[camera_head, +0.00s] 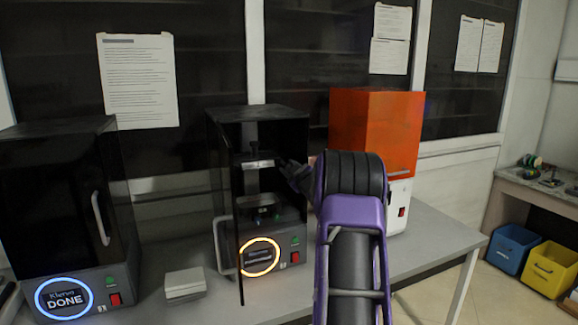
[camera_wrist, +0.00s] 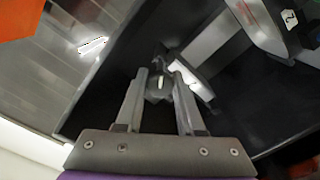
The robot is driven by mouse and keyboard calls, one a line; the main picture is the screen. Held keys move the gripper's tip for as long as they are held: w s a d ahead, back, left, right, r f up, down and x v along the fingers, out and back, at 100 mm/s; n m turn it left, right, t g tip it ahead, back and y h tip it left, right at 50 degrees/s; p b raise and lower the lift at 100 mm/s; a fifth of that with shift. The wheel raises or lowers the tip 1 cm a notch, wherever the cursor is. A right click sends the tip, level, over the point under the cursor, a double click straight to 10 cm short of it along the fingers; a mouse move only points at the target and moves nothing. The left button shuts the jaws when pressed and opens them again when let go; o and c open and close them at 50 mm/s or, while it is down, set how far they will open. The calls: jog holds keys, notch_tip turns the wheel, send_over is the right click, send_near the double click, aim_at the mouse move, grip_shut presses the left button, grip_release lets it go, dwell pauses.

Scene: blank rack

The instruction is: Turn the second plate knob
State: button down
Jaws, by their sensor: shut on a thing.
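My gripper (camera_wrist: 160,77) reaches in from the bottom of the wrist view. Its two fingers stand on either side of a small dark knob (camera_wrist: 158,93) with a pale mark and are shut on it. In the head view my gripper (camera_head: 292,170) reaches from the right into the open middle machine (camera_head: 276,217), a black printer-like box with an orange-lit ring on its front. The knob is too small and dark to make out there. A pale metal part (camera_head: 257,164) shows inside the machine.
A dark machine (camera_head: 60,190) with a blue ring reading "DONE" stands left. An orange-covered machine (camera_head: 375,130) stands right behind my arm. A small pale box (camera_head: 184,283) lies on the table (camera_head: 440,246). Blue (camera_head: 513,248) and yellow (camera_head: 550,268) bins sit at far right.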

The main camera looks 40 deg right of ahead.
jog(key=m, duration=0.6)
jog(key=shift+m, duration=0.3)
dwell(0.4)
jog(key=c, duration=0.5)
grip_release()
jog(key=shift+c, duration=0.2)
jog(key=shift+s, duration=0.15)
jog(key=b+v, duration=0.1)
jog(key=v, duration=1.6)
jog(key=shift+s+d, duration=0.1)
